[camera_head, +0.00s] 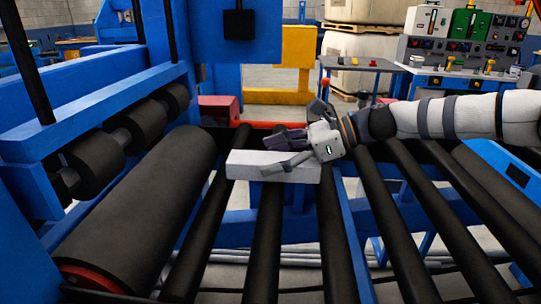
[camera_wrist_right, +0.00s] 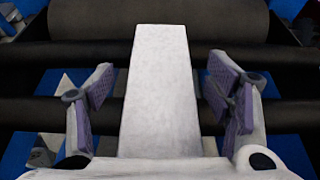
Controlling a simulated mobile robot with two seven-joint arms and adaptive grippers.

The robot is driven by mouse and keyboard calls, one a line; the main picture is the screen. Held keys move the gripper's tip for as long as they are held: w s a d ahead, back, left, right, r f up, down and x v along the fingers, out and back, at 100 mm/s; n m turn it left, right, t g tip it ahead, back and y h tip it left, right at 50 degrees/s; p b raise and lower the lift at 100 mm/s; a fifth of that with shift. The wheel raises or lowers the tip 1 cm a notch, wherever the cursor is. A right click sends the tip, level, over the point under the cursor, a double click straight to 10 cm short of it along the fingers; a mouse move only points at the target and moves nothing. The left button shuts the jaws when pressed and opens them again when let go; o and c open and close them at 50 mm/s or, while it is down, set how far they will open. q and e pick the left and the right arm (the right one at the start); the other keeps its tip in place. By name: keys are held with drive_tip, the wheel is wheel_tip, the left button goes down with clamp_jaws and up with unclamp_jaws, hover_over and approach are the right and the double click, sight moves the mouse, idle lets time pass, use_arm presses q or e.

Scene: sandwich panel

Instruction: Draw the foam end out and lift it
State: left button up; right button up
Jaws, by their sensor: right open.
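The foam end (camera_head: 242,170) is a pale grey-white block lying across the dark rollers near the middle of the head view. My right gripper (camera_head: 274,155) reaches in from the right, low over the block, with one finger on the near side and one toward the far side. In the right wrist view the foam end (camera_wrist_right: 160,85) runs lengthwise between the spread purple-padded fingers of the right gripper (camera_wrist_right: 162,90). A dark gap shows between each pad and the block. The right gripper is open. My left gripper is not in view.
A large dark roller (camera_head: 140,215) lies left of the block, under a blue machine frame (camera_head: 100,110) with smaller rollers. Several thin rollers (camera_head: 400,225) with open gaps extend to the right. A control panel (camera_head: 465,50) stands at the back right.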

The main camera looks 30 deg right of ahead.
sight(306, 163)
drive_tip(key=shift+r, duration=0.1)
drive_tip(key=shift+s+r, duration=0.1)
drive_tip(key=shift+r, duration=0.1)
drive_tip(key=v, duration=0.7)
drive_tip(key=shift+s+a+r, duration=0.25)
drive_tip(key=shift+s+r, duration=0.1)
